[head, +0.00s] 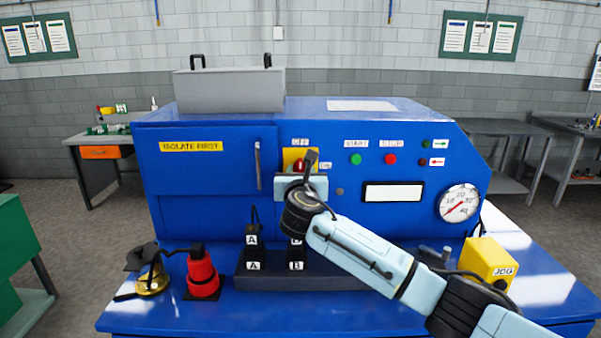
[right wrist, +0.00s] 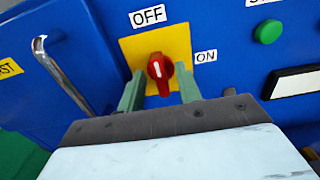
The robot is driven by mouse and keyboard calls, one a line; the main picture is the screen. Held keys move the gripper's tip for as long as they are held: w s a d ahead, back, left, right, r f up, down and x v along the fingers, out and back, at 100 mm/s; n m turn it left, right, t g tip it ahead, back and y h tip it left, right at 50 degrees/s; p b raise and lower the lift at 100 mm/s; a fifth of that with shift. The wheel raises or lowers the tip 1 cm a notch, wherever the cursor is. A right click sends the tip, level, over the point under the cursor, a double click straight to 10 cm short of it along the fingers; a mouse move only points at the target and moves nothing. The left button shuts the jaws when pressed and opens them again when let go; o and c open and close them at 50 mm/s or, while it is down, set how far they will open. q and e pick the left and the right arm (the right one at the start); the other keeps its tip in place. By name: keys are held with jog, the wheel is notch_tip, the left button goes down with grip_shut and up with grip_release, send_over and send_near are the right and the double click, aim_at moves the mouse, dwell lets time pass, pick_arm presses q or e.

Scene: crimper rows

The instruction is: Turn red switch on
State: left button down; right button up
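The red switch (right wrist: 159,70) is a rotary knob on a yellow plate (right wrist: 176,42) on the blue machine's front. Its white mark points up toward the OFF label (right wrist: 148,15). The ON label (right wrist: 206,56) is to its right. In the head view the red switch (head: 299,166) is partly hidden by my right gripper. My right gripper (right wrist: 158,92) is open, with one green finger on each side of the knob's lower part. I cannot tell whether the fingers touch it. In the head view the right gripper (head: 302,182) is in front of the plate. My left gripper is not in view.
A door handle (head: 258,166) is left of the switch. A green button (head: 356,159) and a red button (head: 390,159) are to its right. Below stand black blocks (head: 254,258), a red device (head: 202,276) and a yellow JOG box (head: 487,262).

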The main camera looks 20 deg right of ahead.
jog(key=shift+c, duration=0.4)
grip_shut()
jog(key=shift+m, duration=0.3)
jog(key=m, duration=0.2)
jog(key=shift+m, duration=0.4)
jog(key=m, duration=0.3)
jog(key=shift+s+d+f+m, duration=0.1)
jog(key=shift+d+m, duration=0.05)
jog(key=shift+m, duration=0.15)
jog(key=m+b, duration=0.1)
jog(key=m, duration=0.4)
jog(key=shift+f+m, duration=0.1)
jog(key=shift+m, duration=0.2)
jog(key=m+b, duration=0.2)
jog(key=m, duration=0.3)
jog(key=shift+d+f, duration=0.1)
jog(key=shift+m, duration=0.3)
